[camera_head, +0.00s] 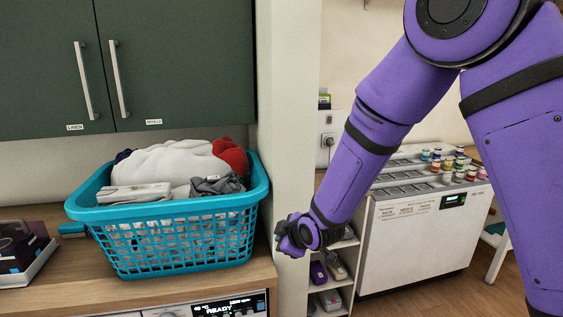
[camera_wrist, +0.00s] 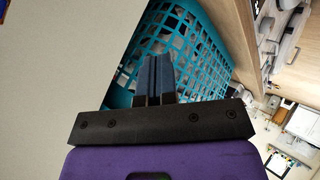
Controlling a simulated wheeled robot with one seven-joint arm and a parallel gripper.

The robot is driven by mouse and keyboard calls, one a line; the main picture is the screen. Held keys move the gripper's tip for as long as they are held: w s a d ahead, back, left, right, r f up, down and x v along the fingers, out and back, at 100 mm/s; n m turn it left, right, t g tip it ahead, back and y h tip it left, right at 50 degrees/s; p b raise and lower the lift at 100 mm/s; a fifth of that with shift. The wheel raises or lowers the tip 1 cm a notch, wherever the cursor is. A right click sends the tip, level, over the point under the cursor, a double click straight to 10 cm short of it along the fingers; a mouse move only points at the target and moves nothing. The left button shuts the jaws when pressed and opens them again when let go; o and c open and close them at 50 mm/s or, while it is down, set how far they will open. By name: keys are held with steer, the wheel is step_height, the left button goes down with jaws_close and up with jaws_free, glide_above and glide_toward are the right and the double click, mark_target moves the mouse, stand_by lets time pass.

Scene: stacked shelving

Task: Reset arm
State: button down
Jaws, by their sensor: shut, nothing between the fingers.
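My purple arm reaches down from the upper right in the head view. Its wrist end is in front of the pale upright panel, right of the teal laundry basket (camera_head: 175,222); the fingers cannot be made out there. In the wrist view my gripper (camera_wrist: 158,60) shows two dark fingers pressed together with nothing between them. The teal basket shows beyond the fingertips in the wrist view (camera_wrist: 195,40), apart from them as far as I can tell.
The basket holds white, red and grey cloths on a wooden counter (camera_head: 60,280). Green cupboards (camera_head: 150,60) hang above. A pale upright panel (camera_head: 289,120) stands by my wrist. A white machine (camera_head: 420,235) with several small jars on top stands at right, beside low shelves (camera_head: 325,300).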

steer(key=s+d+r+m+h, duration=0.1)
steer(key=s+d+r+m, duration=0.2)
steer(key=d+r, duration=0.3)
steer(key=s+d+r+m+g+h, duration=0.1)
steer(key=s+d+r+m, duration=0.1)
steer(key=s+d+r, duration=0.35)
steer(key=s+d+r+m+h, duration=0.1)
steer(key=d+r+m, duration=0.2)
steer(key=d+r, duration=0.5)
steer(key=s+d+r+m+g+h, duration=0.1)
steer(key=s+d+m, duration=0.3)
steer(key=s, duration=0.6)
steer(key=s+d+r+m+g+h, duration=0.1)
steer(key=s+d+r+m, duration=0.2)
steer(key=s+d, duration=0.3)
steer(key=s+r, duration=0.1)
steer(key=s, duration=0.4)
steer(key=shift+s+r+m, duration=0.15)
steer(key=shift+s+m, duration=0.05)
steer(key=shift+m, duration=0.2)
